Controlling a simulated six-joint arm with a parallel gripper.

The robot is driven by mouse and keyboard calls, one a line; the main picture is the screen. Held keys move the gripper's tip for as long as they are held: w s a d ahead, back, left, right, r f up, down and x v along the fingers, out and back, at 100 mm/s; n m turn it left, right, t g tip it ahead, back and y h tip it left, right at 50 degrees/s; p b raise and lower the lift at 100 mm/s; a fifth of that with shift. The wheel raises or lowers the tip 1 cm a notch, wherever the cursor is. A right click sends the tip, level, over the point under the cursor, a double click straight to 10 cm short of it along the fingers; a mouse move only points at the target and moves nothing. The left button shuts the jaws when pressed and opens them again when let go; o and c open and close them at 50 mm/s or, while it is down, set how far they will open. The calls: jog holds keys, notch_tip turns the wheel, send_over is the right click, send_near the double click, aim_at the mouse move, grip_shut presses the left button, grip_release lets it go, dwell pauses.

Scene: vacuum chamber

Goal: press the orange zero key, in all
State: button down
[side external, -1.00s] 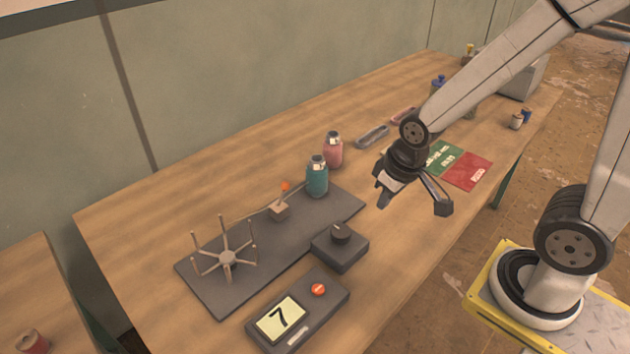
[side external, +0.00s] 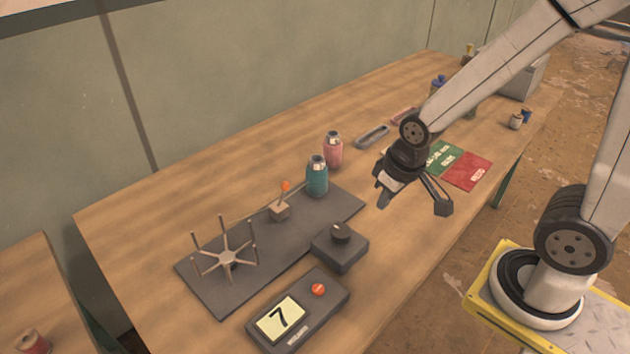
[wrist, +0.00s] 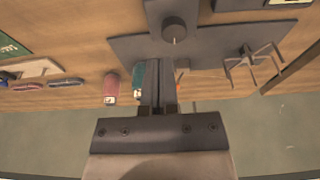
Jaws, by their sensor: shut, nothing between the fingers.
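The orange zero key (side external: 318,290) is a small round button on a dark grey counter box (side external: 292,335) at the near end of the bench. The box's yellowish display (side external: 281,319) reads 7. My gripper (side external: 384,199) is shut and empty. It hangs above the bench, up and to the right of the key and well apart from it. In the wrist view my fingers (wrist: 158,100) lie close together. I cannot make out the key in the wrist view.
A dark plate (side external: 205,285) bears a spoked wheel (side external: 227,259) and a small block with an orange-tipped stalk (side external: 280,210). A knob box (side external: 340,248) stands between the gripper and the counter. Teal (side external: 317,178) and pink bottles (side external: 333,150) stand behind. Red and green cards (side external: 466,172) lie right.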

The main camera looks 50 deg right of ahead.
jog(key=m+t+h, duration=0.4)
jog(key=m+t, duration=0.2)
jog(key=m, duration=0.8)
send_over(319, 292)
jog(key=shift+f, duration=2.35)
jog(key=shift+f, duration=0.1)
jog(key=shift+f, duration=4.3)
